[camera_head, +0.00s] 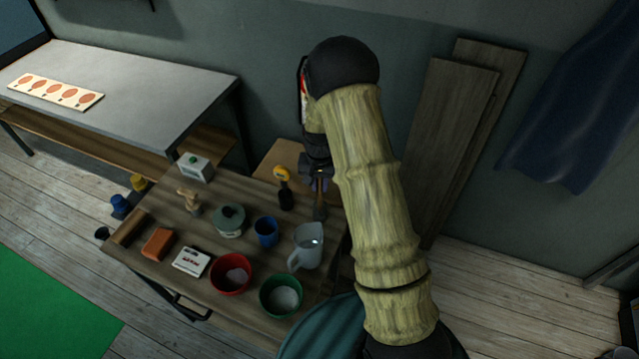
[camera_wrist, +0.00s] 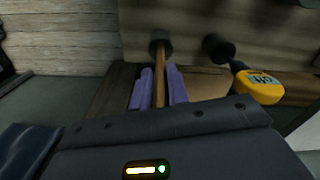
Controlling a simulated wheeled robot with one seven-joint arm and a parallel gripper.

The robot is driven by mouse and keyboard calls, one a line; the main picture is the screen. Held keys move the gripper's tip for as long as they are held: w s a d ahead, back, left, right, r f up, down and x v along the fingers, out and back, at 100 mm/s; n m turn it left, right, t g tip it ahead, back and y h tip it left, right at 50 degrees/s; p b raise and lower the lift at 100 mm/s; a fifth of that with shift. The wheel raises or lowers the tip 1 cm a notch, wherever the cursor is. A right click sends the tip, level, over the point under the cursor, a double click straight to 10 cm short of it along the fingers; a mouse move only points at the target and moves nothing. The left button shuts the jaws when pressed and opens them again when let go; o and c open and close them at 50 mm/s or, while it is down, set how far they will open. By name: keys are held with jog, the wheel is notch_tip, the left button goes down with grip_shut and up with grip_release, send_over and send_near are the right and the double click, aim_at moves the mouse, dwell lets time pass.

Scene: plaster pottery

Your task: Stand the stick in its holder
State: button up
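The wooden stick (camera_wrist: 160,88) runs lengthwise between the two purple fingers of my gripper (camera_wrist: 160,90) in the wrist view. The fingers lie close against it on both sides. A dark round piece (camera_wrist: 160,42) is at the stick's far end; I cannot tell whether it is the holder or part of the stick. In the head view my gripper (camera_head: 320,184) is at the table's back right corner, pointing down. The stick's lower part and a dark flared end (camera_head: 320,212) show below it, partly beside my arm. No other clear holder shows.
A yellow-topped dark item (camera_head: 284,188) stands close left of my gripper. A grey pitcher (camera_head: 308,248), blue cup (camera_head: 266,232), lidded pot (camera_head: 229,222), red bowl (camera_head: 231,273) and green bowl (camera_head: 281,296) crowd the wooden table (camera_head: 160,205). Boards (camera_head: 460,130) lean on the wall.

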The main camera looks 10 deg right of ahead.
jog(key=o, duration=0.4)
jog(key=shift+o, duration=0.2)
notch_tip(320, 180, up, 17)
jog(key=b, duration=0.4)
jog(key=shift+r, duration=0.2)
dwell(1.0)
jog(key=s+f+n+t, duration=0.2)
jog(key=s+f+n, duration=0.1)
jog(key=s, duration=1.7)
jog(key=shift+s+f+n+t, duration=0.2)
jog(key=shift+s+n+t, duration=0.1)
jog(key=shift+n, duration=0.2)
